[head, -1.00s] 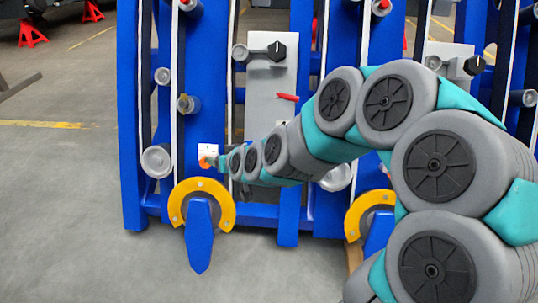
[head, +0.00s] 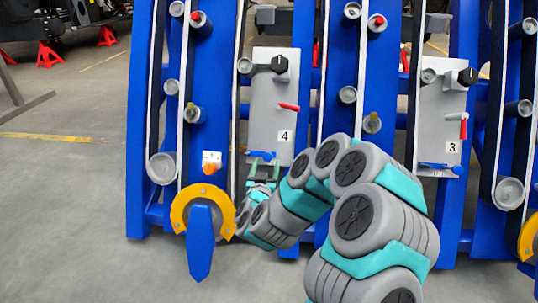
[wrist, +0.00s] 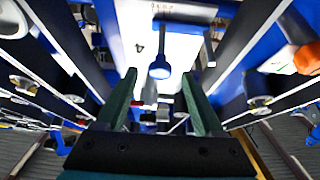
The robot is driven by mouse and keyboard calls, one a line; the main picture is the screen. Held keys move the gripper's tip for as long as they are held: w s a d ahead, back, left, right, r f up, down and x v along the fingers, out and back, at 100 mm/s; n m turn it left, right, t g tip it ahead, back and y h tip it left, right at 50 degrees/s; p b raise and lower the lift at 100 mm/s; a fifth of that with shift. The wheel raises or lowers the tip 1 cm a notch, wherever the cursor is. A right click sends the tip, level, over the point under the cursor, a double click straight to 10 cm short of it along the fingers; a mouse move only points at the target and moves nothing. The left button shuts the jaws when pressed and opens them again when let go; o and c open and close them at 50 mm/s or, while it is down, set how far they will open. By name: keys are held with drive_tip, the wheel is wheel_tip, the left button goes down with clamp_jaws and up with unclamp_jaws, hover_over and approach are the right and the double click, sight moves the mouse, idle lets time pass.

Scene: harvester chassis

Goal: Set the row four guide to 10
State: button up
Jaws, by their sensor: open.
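The row four panel (head: 273,110) is a grey plate marked 4. It has a black knob at the top and a red lever (head: 289,107) at its right edge. A blue lever (head: 264,156) crosses its lower edge, partly behind my fingers. In the wrist view a blue pointer (wrist: 159,62) with a round end stands against the pale plate, between and beyond my fingertips. The scale marks are too small to read. My gripper (head: 263,168) is open and empty just below the panel; its green fingers also show in the wrist view (wrist: 160,78).
An orange knob (head: 209,168) on a white plate is left of my gripper; it also shows in the wrist view (wrist: 307,58). A yellow ring piece (head: 186,208) is below it. A panel marked 3 (head: 442,112) is to the right. Blue uprights flank my gripper.

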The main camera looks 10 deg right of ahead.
drive_tip(key=x, duration=0.7)
drive_tip(key=shift+w+b, duration=0.2)
drive_tip(key=shift+b, duration=0.15)
drive_tip(key=shift+c, duration=0.3)
clamp_jaws()
idle(0.8)
